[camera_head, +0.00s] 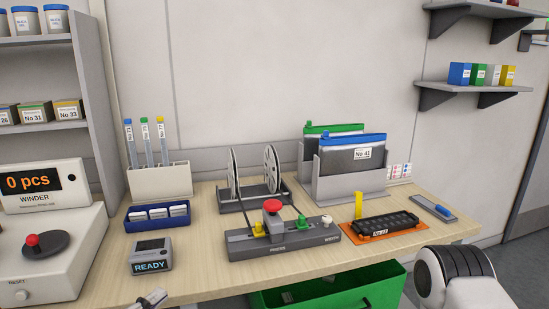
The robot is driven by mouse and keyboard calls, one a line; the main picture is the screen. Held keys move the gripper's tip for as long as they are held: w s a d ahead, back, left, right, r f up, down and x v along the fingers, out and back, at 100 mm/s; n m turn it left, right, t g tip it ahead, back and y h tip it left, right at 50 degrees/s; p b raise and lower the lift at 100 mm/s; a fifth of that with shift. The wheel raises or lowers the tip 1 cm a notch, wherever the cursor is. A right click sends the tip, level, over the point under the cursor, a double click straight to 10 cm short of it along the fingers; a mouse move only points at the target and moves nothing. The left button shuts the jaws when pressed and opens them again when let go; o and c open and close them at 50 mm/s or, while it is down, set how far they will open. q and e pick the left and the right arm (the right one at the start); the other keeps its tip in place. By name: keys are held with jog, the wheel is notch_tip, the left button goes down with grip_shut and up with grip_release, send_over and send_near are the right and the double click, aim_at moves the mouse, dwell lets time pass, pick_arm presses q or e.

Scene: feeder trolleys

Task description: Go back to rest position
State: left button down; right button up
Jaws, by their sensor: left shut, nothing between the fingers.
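My left gripper (153,299) shows only in part at the bottom edge of the head view, in front of the table's near edge. It is shut and empty, apart from the things on the table. My right arm shows as a white and black link at the lower right; its gripper is not in view. The wooden table (200,277) carries a grey device (283,240) with a red button, yellow and green knobs, and a small READY display box (151,256).
A winder (45,230) stands left. A reel stand (254,193), pouch holder (345,180) and orange tray (350,234) stand on the table. A green bin (375,289) is below the front edge. Wall shelves (475,88) hang at right.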

pick_arm(q)
jog(key=s+d+f+m+g+y+p, duration=0.15)
jog(key=s+f+g, duration=0.3)
jog(key=f, duration=0.55)
jog(key=s+d+f+m+g+y+p, duration=0.1)
jog(key=s+d+f+g+y+p, duration=0.2)
jog(key=s+f, duration=0.45)
jog(key=s+a+f+m+g+y, duration=0.2)
jog(key=s+a+f+m+g, duration=0.1)
jog(key=s+f+m+g, duration=0.1)
jog(key=s+a+f+m+g+y, duration=0.2)
jog(key=s+a+f+m+g, duration=0.1)
jog(key=s, duration=0.6)
notch_tip(320, 180, down, 3)
jog(key=shift+s+m+g, duration=0.2)
jog(key=shift+m+g, duration=0.55)
jog(key=shift+m, duration=0.4)
pick_arm(e)
jog(key=r, duration=0.5)
jog(key=shift+w+d+r, duration=0.1)
jog(key=shift+w+r, duration=0.1)
jog(key=shift+w, duration=0.1)
